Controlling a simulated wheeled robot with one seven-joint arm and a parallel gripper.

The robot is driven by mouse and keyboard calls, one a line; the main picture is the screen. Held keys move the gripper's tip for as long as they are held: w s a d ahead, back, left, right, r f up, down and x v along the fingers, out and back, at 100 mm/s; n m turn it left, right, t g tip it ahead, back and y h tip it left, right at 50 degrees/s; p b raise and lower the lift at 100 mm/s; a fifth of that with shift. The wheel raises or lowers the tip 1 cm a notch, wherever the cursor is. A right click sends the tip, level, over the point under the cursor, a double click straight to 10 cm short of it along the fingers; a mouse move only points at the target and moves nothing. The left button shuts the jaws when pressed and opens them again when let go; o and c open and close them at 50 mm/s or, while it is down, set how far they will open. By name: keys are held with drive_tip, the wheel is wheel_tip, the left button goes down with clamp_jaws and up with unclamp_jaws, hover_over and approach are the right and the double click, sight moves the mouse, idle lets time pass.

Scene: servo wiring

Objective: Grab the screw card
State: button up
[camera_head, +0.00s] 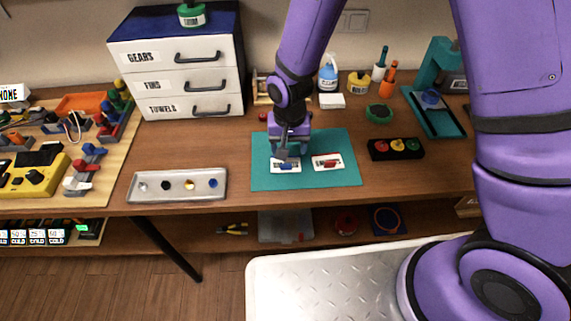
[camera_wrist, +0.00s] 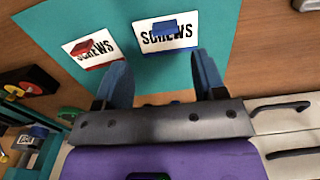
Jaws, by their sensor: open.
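Two white cards lettered SCREWS lie flat on a teal mat (camera_head: 348,143). The left card (camera_head: 296,169) has a blue piece on it; it shows at the top centre of the wrist view (camera_wrist: 182,43). The right card (camera_head: 318,159) has a red piece on it; it shows at upper left in the wrist view (camera_wrist: 108,58). My gripper (camera_head: 287,154) is open and empty, above the far edge of the left card. In the wrist view my open fingers (camera_wrist: 165,76) point toward the blue-piece card. In the head view my gripper partly covers that card.
A metal tray (camera_head: 176,195) with small round items lies to the left. A black box with coloured buttons (camera_head: 396,149) stands to the right. A drawer unit (camera_head: 178,62) stands at the back left; bottles and a green-lidded item are behind. The mat around the cards is clear.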

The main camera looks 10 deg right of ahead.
sight(293, 164)
drive_tip(key=shift+s+a+f, duration=0.1)
drive_tip(key=shift+a+f, duration=0.1)
drive_tip(key=shift+f, duration=1.35)
drive_tip(key=shift+a+f, duration=0.2)
drive_tip(key=shift+f, duration=1.3)
drive_tip(key=c, duration=1)
